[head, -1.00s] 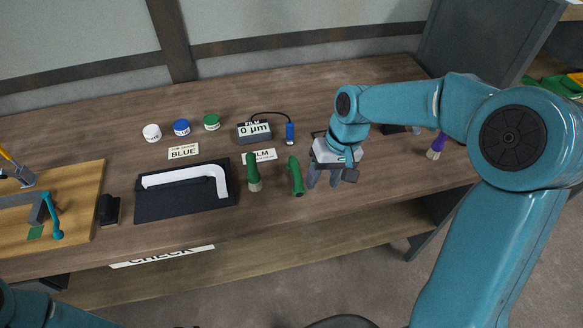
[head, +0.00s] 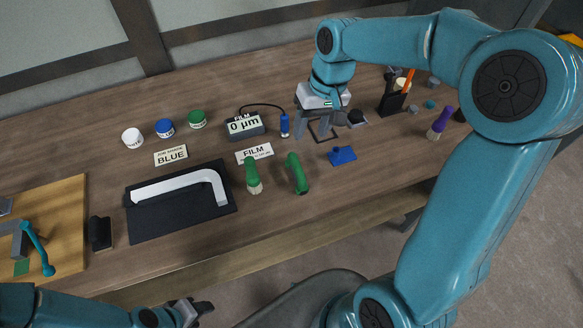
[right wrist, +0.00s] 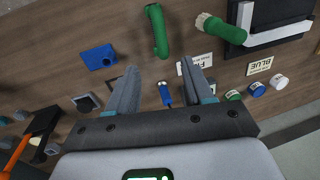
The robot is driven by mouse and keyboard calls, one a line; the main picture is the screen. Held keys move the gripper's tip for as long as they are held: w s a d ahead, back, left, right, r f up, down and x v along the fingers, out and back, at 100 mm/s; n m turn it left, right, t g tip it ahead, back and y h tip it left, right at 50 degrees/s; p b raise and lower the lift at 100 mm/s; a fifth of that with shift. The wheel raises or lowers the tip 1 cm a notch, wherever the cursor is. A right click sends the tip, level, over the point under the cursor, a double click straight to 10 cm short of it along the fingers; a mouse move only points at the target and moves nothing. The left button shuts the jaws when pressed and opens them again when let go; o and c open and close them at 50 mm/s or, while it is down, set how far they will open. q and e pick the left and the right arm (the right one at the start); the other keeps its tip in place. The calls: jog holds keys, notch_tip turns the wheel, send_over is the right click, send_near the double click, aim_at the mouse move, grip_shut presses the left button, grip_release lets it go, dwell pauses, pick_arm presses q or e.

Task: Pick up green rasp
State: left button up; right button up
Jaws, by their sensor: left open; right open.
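The green rasp (head: 297,174) lies on the workbench, right of a green-handled brush (head: 253,176) with pale bristles. In the right wrist view, the rasp (right wrist: 157,30) is at the top, beyond the fingertips, and the brush (right wrist: 222,30) is to its right. My right gripper (head: 315,137) is open and empty, above the bench and behind the rasp. Its two spread fingers also show in the right wrist view (right wrist: 162,78). My left gripper (head: 196,309) is at the bottom edge of the head view, in front of the bench, and holds nothing visible.
A blue piece (head: 342,155) lies right of the rasp. A film gauge (head: 245,126) with a blue probe (head: 284,125) is behind it. A black mat (head: 150,224) with a white bent part (head: 185,186) is to the left. Bare bench lies in front of the rasp.

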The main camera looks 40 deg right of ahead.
aim_at(299, 167)
jog(key=f, duration=0.3)
jog(key=a+f, duration=0.1)
jog(key=f, duration=0.5)
jog(key=shift+w+a+p, duration=0.1)
jog(key=shift+a+p, duration=0.15)
jog(key=shift+p, duration=0.05)
jog(key=shift+s+f, duration=0.2)
jog(key=shift+f, duration=0.05)
jog(key=shift+s+f, duration=0.1)
jog(key=shift+s, duration=0.1)
jog(key=f, duration=0.1)
jog(key=w+a+f+p, duration=0.1)
jog(key=f, duration=0.2)
jog(key=shift+w+a+f, duration=0.25)
jog(key=shift+f, duration=0.15)
jog(key=shift+s+f, duration=0.1)
jog(key=shift+s, duration=0.25)
jog(key=shift+w, duration=0.25)
jog(key=c, duration=0.9)
jog(key=shift+s, duration=0.1)
grip_shut()
